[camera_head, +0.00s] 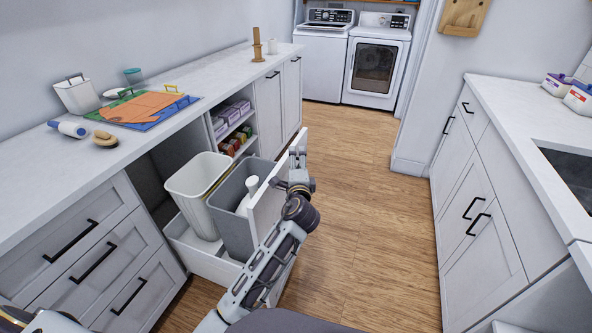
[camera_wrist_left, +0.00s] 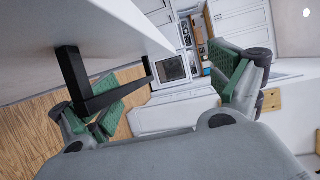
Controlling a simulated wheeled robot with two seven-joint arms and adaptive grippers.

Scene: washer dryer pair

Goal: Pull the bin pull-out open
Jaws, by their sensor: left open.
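The bin pull-out (camera_head: 193,256) stands out from the left counter in the head view, with a white bin (camera_head: 198,190) and a grey bin (camera_head: 232,217) in it. Its white front panel (camera_head: 268,207) faces the aisle. My left gripper (camera_head: 297,172) is at the outer side of this panel, near its top. In the left wrist view the gripper is open, its green-padded fingers apart. The black bar handle (camera_wrist_left: 100,98) on the white panel (camera_wrist_left: 105,28) overlaps the left-hand finger. I cannot tell whether they touch. My right gripper is out of view.
Drawers (camera_head: 95,260) and open shelves (camera_head: 232,127) flank the pull-out. The right counter (camera_head: 497,115) stands across the aisle. The wooden floor (camera_head: 365,215) between is clear. A washer (camera_head: 322,60) and dryer (camera_head: 375,65) stand at the far end.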

